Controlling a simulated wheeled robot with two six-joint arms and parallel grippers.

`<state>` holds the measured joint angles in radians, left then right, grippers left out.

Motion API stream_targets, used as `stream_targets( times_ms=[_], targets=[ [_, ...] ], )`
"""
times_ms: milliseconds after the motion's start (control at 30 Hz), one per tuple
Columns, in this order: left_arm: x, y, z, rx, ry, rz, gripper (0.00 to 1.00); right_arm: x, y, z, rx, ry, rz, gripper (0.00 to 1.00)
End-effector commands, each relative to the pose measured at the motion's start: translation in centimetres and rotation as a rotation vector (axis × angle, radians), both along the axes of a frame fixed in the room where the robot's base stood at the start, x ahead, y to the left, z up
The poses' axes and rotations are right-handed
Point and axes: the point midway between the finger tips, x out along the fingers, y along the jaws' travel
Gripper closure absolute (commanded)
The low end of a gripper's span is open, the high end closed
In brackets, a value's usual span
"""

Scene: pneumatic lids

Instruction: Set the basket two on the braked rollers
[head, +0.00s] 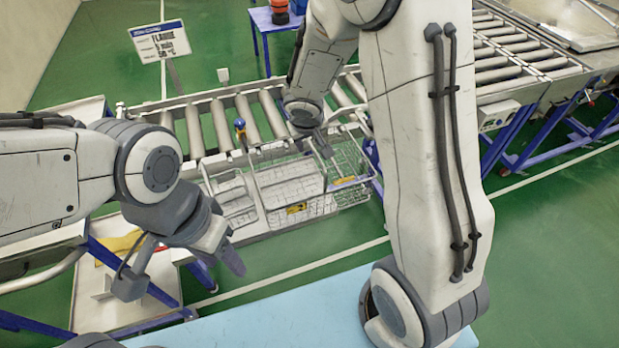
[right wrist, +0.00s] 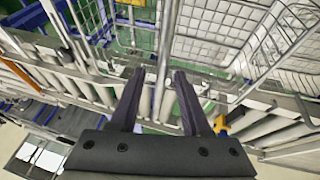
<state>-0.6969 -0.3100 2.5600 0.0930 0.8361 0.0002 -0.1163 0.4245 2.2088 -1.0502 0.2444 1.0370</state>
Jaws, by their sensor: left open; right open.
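Wire baskets (head: 240,207) stand at the near side of a roller conveyor, and a further wire section (head: 350,163) with a yellow tag shows to their right. I cannot tell which is basket two. Grey rollers (head: 222,125) run behind them; which are braked is unclear. My right gripper (head: 322,143) is over the baskets' back edge, partly hidden by its arm. In the right wrist view its two dark fingers (right wrist: 158,98) are apart with nothing gripped, close to wire mesh (right wrist: 215,32). My left gripper (head: 183,268) is open and empty, left of and nearer than the baskets.
More rollers (head: 505,50) continue right. A side table (head: 90,308) holds a yellow item (head: 118,246). A pale blue surface (head: 270,318) lies in front.

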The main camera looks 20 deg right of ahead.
Motion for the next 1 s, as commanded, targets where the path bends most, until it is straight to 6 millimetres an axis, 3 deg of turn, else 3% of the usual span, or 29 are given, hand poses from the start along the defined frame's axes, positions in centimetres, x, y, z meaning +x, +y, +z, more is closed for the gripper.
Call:
stream_targets(
  times_ms=[667, 800, 1000],
  targets=[
    [0.01, 0.0, -0.64, 0.0, 0.0, 0.0, 0.51, 0.01, 0.0, -0.36, 0.0, 0.0, 0.0, 0.53],
    [0.0, -0.01, -0.63, 0.0, 0.0, 0.0, 0.51, 0.01, 0.0, -0.36, 0.0, 0.0, 0.0, 1.0],
    [0.01, 0.0, -0.64, 0.0, 0.0, 0.0, 0.51, 0.0, 0.02, -0.38, 0.0, 0.0, 0.001, 1.0]
  ],
)
